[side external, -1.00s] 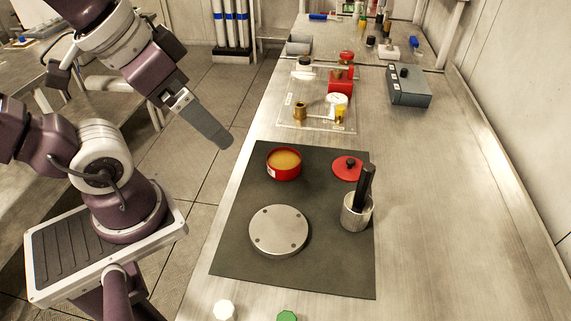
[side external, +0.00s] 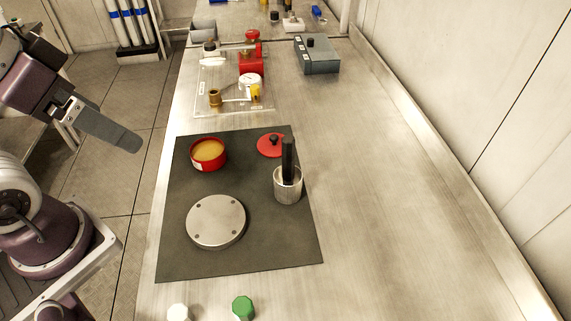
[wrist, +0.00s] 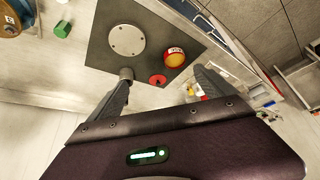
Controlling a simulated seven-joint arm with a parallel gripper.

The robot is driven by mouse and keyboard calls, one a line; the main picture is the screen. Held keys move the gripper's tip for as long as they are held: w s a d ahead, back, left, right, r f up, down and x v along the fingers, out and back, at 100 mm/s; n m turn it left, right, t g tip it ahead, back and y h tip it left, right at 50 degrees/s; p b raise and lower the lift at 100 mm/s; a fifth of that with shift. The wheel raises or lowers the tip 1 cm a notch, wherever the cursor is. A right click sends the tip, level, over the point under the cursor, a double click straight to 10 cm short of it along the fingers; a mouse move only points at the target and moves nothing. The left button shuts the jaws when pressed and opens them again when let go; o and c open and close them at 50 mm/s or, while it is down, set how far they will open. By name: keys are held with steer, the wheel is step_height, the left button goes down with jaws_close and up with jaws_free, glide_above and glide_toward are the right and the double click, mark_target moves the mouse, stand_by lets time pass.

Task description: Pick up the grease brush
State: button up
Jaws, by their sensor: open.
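The grease brush (side external: 289,160) shows as an upright black handle standing in a grey metal cup (side external: 288,190) on the right side of the dark mat (side external: 255,255). Its lower end is hidden inside the cup. The cup also shows in the wrist view (wrist: 126,73), near the tip of the left finger. My gripper (side external: 130,143) is left of the mat, raised beside the bench and well apart from the brush. In the wrist view my gripper (wrist: 162,82) has its fingers wide apart with nothing between them.
On the mat are a red tin of yellowish grease (side external: 208,151), a red lid (side external: 271,145) and a round metal plate (side external: 216,221). Behind stand a clear fitting board (side external: 205,75) and a grey box (side external: 316,55). Bare bench (side external: 400,190) lies right of the mat.

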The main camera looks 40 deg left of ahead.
steer(key=shift+c, duration=0.4)
steer(key=c, duration=1)
steer(key=n+g+h, duration=0.1)
steer(key=n+g, duration=0.3)
steer(key=n, duration=0.8)
glide_toward(285, 141)
steer(key=s+a, duration=0.3)
steer(key=a, duration=0.3)
steer(key=w+d+f+n, duration=0.1)
steer(key=d+f+n, duration=0.1)
steer(key=w+d+f+n+g, duration=0.1)
steer(key=w+d+f, duration=0.1)
steer(key=w+d+f+n, duration=0.1)
steer(key=d+f+n, duration=0.1)
steer(key=shift+w+d+n+g, duration=0.15)
steer(key=shift+w+n+g, duration=0.05)
steer(key=shift+n+g, duration=0.1)
steer(key=f, duration=0.5)
steer(key=w+d+f, duration=0.1)
steer(key=f, duration=0.1)
steer(key=shift+f, duration=0.25)
